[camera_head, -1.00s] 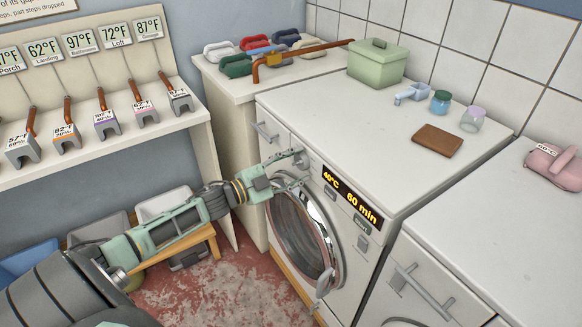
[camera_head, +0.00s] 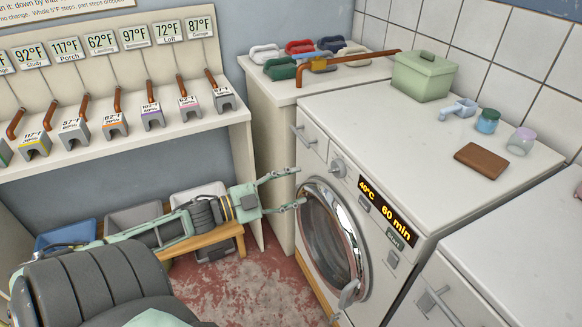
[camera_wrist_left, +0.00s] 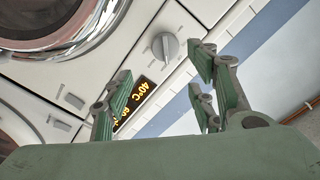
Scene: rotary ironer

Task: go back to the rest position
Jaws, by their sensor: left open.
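My left gripper (camera_head: 284,189) is open and empty, its two fingers spread beside the washing machine (camera_head: 312,163) front, just left of the dial. In the left wrist view the fingers (camera_wrist_left: 165,100) are apart with nothing between them. The dial (camera_head: 337,167) also shows in the left wrist view (camera_wrist_left: 165,46), apart from the fingers. The display (camera_head: 386,208) reads 40°C and 60 min. The round door (camera_head: 331,232) below looks shut. My right gripper is out of view.
A green lidded box (camera_head: 424,76), small jars (camera_head: 487,121) and a brown block (camera_head: 481,160) sit on the machine top. A shelf (camera_head: 195,120) with levers stands at the left. Bins and a wooden bench (camera_head: 205,240) are under it. Some red floor (camera_head: 253,282) is free.

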